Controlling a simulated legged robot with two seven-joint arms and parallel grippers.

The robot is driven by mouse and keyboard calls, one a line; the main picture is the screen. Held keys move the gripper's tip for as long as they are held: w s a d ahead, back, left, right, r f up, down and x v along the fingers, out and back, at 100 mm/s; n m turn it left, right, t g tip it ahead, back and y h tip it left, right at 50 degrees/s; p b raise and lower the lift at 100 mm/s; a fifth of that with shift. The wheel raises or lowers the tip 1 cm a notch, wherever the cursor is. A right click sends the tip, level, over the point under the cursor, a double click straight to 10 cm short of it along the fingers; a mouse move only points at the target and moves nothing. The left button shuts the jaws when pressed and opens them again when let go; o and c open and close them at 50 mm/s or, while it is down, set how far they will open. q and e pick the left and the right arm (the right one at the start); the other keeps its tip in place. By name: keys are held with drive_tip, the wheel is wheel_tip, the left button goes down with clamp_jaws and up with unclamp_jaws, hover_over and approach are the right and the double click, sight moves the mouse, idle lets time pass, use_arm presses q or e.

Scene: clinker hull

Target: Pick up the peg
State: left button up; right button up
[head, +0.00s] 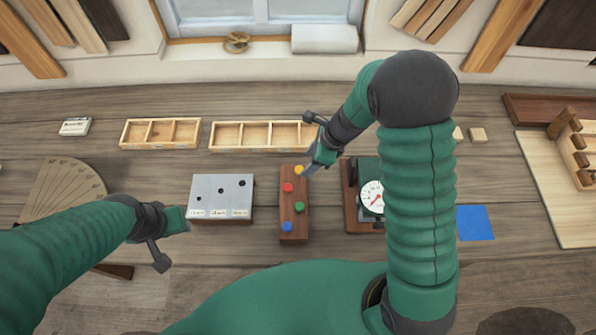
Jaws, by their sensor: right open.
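A dark reddish wooden block (294,224) lies on the bench and carries a yellow peg (299,170), a red peg (287,187), a green peg (299,207) and a blue peg (287,227). Only their round tops show. My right gripper (311,169) is open at the block's far end, close beside the yellow peg; I cannot tell whether it touches it. My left gripper (187,219) hangs left of a grey plate with holes (221,196); its fingers do not show clearly.
Two wooden compartment trays (160,133) (257,136) lie behind the block. A dial gauge (371,197) on a wooden base stands to the right, partly hidden by my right arm. A blue square (475,222) lies further right. Bare bench shows between the block and the grey plate.

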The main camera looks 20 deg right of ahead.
hover_over(299, 169)
drive_tip(key=d, duration=0.1)
drive_tip(key=f, duration=0.4)
drive_tip(key=shift+s+d+f, duration=0.1)
drive_tip(key=shift+s+f, duration=0.2)
drive_tip(key=shift+s, duration=0.1)
drive_tip(key=f, duration=0.2)
drive_tip(key=f+p, duration=0.1)
drive_tip(key=shift+w+f, duration=0.2)
drive_tip(key=shift+w, duration=0.05)
drive_tip(key=shift+f, duration=0.2)
drive_tip(key=shift+a+f, duration=0.1)
drive_tip(key=shift+a, duration=0.3)
drive_tip(key=shift+w+a, duration=0.2)
drive_tip(key=c, duration=0.9)
drive_tip(key=shift+s+d, duration=0.1)
drive_tip(key=shift+c, duration=1.1)
use_arm(q)
drive_tip(key=shift+w+d+r, duration=0.2)
drive_tip(key=shift+w+r, duration=0.15)
drive_tip(key=shift+w, duration=0.4)
use_arm(e)
drive_tip(key=shift+d, duration=0.1)
clamp_jaws()
